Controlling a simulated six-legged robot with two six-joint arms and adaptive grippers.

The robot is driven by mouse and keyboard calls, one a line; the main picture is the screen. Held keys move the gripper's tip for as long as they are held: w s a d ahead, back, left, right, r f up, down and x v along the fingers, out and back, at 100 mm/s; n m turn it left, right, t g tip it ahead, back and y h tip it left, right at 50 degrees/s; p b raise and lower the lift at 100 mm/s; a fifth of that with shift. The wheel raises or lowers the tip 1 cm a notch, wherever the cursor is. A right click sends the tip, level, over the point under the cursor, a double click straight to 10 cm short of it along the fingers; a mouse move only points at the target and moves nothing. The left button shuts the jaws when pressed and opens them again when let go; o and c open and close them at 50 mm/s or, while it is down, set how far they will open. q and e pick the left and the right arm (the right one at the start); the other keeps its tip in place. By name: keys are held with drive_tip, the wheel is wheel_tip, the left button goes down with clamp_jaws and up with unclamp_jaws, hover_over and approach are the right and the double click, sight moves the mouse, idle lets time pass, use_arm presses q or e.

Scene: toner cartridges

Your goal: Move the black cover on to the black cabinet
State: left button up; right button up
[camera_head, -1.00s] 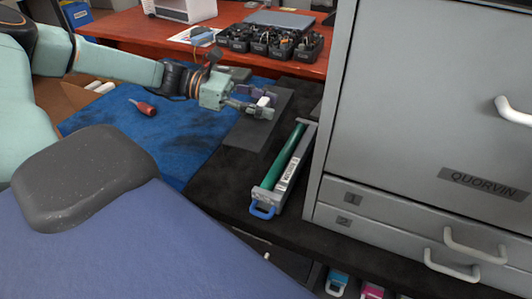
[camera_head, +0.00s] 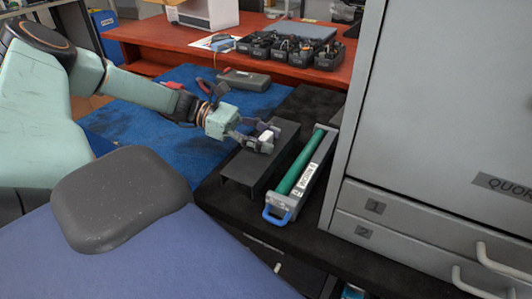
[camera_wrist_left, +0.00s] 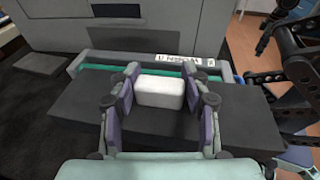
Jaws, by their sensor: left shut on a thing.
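The black cover (camera_head: 246,172) is a dark flat plate with a bent-down near edge and a white block handle (camera_head: 266,136) on top. My left gripper (camera_head: 263,139) is shut on that handle. In the left wrist view the handle (camera_wrist_left: 160,91) sits between the two finger pads, with the cover (camera_wrist_left: 70,113) spreading out both sides. The cover is over the left part of the black cabinet (camera_head: 315,226), left of a green-drum toner cartridge (camera_head: 300,172). I cannot tell whether it touches the cabinet top.
A tall grey printer (camera_head: 440,110) stands close on the right. A blue mat (camera_head: 180,140) lies left of the cabinet, with a grey case (camera_head: 243,79) on it. Black units (camera_head: 290,48) stand on the red table (camera_head: 130,34) behind. The cartridge's blue handle (camera_head: 277,214) sticks out at its near end.

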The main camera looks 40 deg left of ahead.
sight(280, 158)
use_arm(q)
drive_tip(key=shift+f+b, duration=1.7)
drive_tip(key=shift+f, duration=0.6)
drive_tip(key=shift+r, duration=0.15)
drive_tip(key=shift+s, duration=0.1)
drive_tip(key=o, duration=1.2)
drive_tip(key=shift+c, duration=0.2)
drive_tip(key=shift+f, duration=0.2)
